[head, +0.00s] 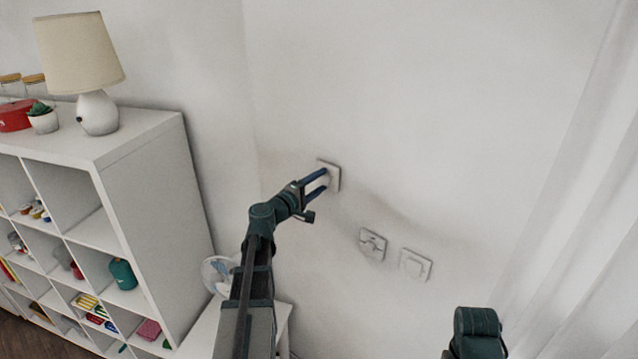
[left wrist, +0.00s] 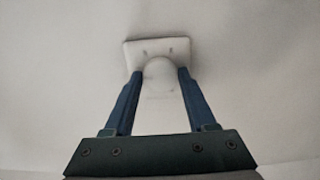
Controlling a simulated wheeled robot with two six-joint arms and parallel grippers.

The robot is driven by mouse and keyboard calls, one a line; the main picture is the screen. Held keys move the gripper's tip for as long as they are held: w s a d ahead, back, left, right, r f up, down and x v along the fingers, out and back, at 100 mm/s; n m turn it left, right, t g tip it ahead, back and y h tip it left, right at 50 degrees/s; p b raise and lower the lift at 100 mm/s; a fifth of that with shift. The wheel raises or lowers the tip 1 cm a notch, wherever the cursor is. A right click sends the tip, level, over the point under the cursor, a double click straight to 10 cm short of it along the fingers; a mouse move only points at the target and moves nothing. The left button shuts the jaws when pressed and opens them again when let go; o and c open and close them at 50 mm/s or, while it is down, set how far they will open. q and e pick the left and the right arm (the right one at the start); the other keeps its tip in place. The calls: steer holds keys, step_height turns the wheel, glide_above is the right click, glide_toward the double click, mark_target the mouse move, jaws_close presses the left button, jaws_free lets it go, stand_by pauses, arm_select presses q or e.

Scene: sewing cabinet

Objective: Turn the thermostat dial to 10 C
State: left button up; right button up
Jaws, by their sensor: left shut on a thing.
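The thermostat is a white square plate (head: 334,174) on the wall, with a round white dial (left wrist: 159,72) at its middle. In the left wrist view the plate (left wrist: 132,52) shows behind the dial, with small dark marks above it. My left gripper (head: 322,181) reaches the thermostat from the lower left. Its two blue fingers, also in the left wrist view (left wrist: 160,80), are on either side of the dial and shut on it. The dial's scale and setting cannot be read. My right arm (head: 477,330) shows at the bottom right; its gripper is out of view.
Two more wall plates, a left one (head: 372,243) and a right one (head: 415,265), are below and right of the thermostat. A white shelf unit (head: 150,190) with a lamp (head: 82,60) stands at left. A white curtain (head: 575,220) hangs at right.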

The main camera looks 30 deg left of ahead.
arm_select(q)
steer(key=o, duration=1.4)
steer(key=shift+s, duration=0.15)
steer(key=s, duration=0.4)
steer(key=s+a, duration=0.1)
steer(key=s, duration=0.4)
steer(key=s+a, duration=0.1)
steer(key=s, duration=0.3)
steer(key=shift+s, duration=0.2)
